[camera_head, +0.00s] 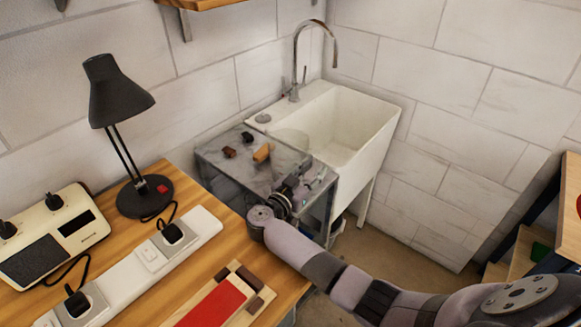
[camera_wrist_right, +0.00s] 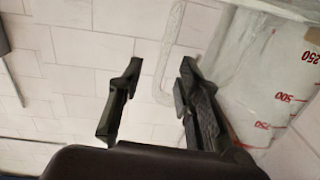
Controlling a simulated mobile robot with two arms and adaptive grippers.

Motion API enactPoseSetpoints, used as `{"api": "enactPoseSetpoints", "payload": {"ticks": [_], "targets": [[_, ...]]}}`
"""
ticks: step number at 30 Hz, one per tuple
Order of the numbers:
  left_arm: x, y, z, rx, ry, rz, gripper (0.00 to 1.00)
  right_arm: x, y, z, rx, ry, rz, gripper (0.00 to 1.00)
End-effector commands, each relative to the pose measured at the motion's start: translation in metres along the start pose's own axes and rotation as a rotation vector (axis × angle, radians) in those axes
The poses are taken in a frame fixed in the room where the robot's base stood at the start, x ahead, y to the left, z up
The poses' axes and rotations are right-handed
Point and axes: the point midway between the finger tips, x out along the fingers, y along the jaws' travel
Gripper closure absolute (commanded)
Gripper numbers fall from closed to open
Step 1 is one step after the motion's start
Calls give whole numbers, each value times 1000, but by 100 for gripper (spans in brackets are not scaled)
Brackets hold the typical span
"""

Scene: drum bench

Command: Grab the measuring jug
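The measuring jug (camera_head: 288,145) is clear plastic and faint in the head view. It stands on the grey marble-look top (camera_head: 222,160) beside the sink. In the right wrist view the jug (camera_wrist_right: 262,95) fills the right side, with red marks and numbers. Its clear handle (camera_wrist_right: 172,45) shows between and beyond my fingertips. My right gripper (camera_head: 304,182) is at the jug's near side. In the wrist view the gripper (camera_wrist_right: 155,95) is open, with a gap between its two dark fingers; the right finger overlaps the jug's edge. My left gripper is not in view.
A white sink (camera_head: 345,135) with a tall tap (camera_head: 298,60) stands behind. Small brown pieces (camera_head: 262,153) lie on the marble top left of the jug. A wooden bench (camera_head: 215,250) holds a black lamp (camera_head: 115,95) and a power strip (camera_head: 150,260).

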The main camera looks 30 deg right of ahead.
Motion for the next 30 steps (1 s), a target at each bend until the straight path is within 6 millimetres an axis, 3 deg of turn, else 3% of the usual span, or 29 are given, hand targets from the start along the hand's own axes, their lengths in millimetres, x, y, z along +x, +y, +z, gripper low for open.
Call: {"api": "enactPoseSetpoints", "payload": {"ticks": [3, 10, 24, 30], "targets": [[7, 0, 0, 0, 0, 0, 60, 10, 0, 1, 1, 2, -1, 68], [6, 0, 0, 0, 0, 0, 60, 10, 0, 0, 1, -1, -2, 68], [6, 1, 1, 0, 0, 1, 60, 10, 0, 0, 1, 0, -1, 99], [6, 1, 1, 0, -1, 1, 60, 10, 0, 0, 2, 0, -1, 100]]}}
